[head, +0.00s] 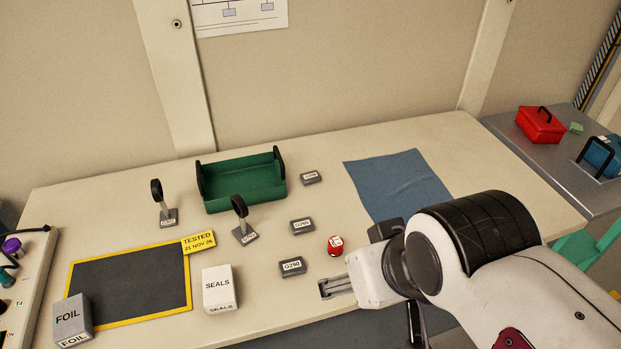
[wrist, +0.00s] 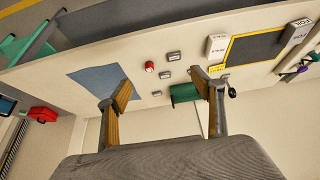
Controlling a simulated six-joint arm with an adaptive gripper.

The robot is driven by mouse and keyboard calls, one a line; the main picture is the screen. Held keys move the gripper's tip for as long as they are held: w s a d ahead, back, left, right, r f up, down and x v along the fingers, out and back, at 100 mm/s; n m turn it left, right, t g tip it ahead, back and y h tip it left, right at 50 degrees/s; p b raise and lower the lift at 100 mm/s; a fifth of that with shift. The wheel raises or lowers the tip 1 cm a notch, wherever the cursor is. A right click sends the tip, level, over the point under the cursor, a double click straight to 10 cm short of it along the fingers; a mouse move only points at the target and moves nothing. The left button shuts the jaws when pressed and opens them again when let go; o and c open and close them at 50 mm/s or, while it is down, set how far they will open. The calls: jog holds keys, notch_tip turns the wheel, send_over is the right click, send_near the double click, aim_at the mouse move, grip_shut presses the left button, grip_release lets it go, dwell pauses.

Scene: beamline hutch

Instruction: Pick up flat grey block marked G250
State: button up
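The flat grey block marked G250 (head: 292,266) lies on the pale table near its front edge, left of my gripper in the head view. Its white label faces up. In the wrist view, which looks upside down, it is the small grey block (wrist: 173,57) nearest the table's front edge. My gripper (wrist: 160,80) is open, its two fingers wide apart with nothing between them up close. It is apart from the block. In the head view my arm and wrist hide part of the gripper.
Two similar labelled grey blocks (head: 302,227) (head: 311,178) lie farther back. A red-and-white round item (head: 335,245) stands right of G250; a SEALS box (head: 219,289) stands left. A green tray (head: 243,184), two small stands (head: 243,219) (head: 164,204) and a blue cloth (head: 398,184) are also there.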

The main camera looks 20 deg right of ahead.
jog(key=shift+w, duration=0.1)
jog(key=w+d+t+h, duration=0.1)
jog(key=w+d, duration=0.3)
jog(key=w, duration=0.7)
jog(key=w+d+f+n+t+h, duration=0.15)
jog(key=w+d, duration=0.35)
jog(key=w, duration=0.6)
jog(key=w+d+r+m+t, duration=0.15)
jog(key=w+d, duration=0.25)
jog(key=w, duration=0.7)
jog(key=w+d+f+n+t+y, duration=0.1)
jog(key=w+d+f+n+y, duration=0.15)
jog(key=w+f, duration=0.75)
jog(key=w+f+y, duration=0.1)
jog(key=f, duration=0.4)
jog(key=w+a+f+n+y, duration=0.1)
jog(key=f, duration=0.3)
jog(key=w+a+f+n+y, duration=0.1)
jog(key=f+y, duration=0.1)
jog(key=f, duration=0.3)
jog(key=shift+f+t, duration=0.3)
jog(key=shift+t, duration=0.1)
jog(key=shift+a+f+y, duration=0.2)
jog(key=shift+f+y, duration=0.2)
jog(key=shift+f, duration=0.25)
